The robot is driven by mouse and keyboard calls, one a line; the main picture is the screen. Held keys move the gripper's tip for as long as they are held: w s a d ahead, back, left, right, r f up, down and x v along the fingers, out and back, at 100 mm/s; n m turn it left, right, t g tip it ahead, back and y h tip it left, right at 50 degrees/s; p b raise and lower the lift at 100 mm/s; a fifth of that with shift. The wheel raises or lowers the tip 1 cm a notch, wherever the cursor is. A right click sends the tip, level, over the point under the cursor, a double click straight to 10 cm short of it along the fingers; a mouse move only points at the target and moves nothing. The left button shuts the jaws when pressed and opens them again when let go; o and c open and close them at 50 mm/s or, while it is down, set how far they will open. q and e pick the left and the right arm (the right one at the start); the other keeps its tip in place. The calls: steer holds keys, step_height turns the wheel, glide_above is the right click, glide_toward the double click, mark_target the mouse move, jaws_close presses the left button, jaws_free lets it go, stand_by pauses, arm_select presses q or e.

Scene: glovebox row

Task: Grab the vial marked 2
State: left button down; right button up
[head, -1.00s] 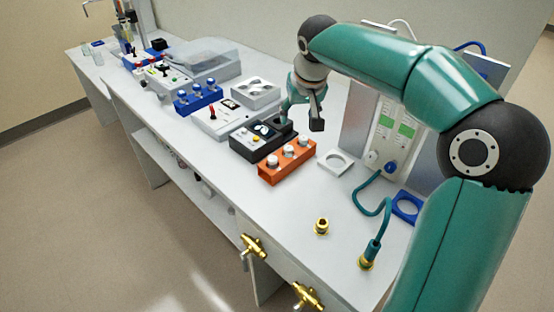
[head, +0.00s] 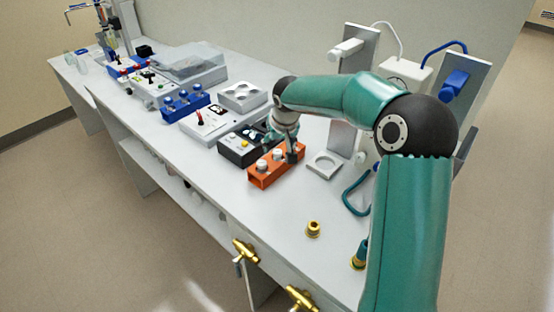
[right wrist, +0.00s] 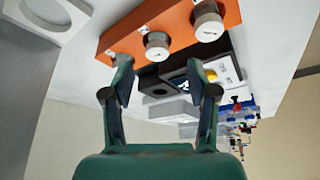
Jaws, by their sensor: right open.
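The orange rack (head: 266,180) stands on the bench and holds white-capped vials. I cannot read the marks well enough to tell which is 2. My right gripper (head: 283,150) is open and empty at the rack's back right end, partly hiding the vials there. Its two fingers (right wrist: 160,80) show spread beside the rack in the right wrist view. My left gripper is not in view.
A black block (head: 234,155) sits just behind the orange rack, with a blue rack (head: 185,106) farther left. A white ring holder (head: 324,165) stands to the right.

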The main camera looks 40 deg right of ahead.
mark_target(277, 152)
steer(key=p+x, duration=0.1)
steer(key=x, duration=0.3)
steer(key=shift+d+f, duration=0.15)
steer(key=shift+f, duration=0.1)
steer(key=shift+c, duration=0.2)
jaws_close()
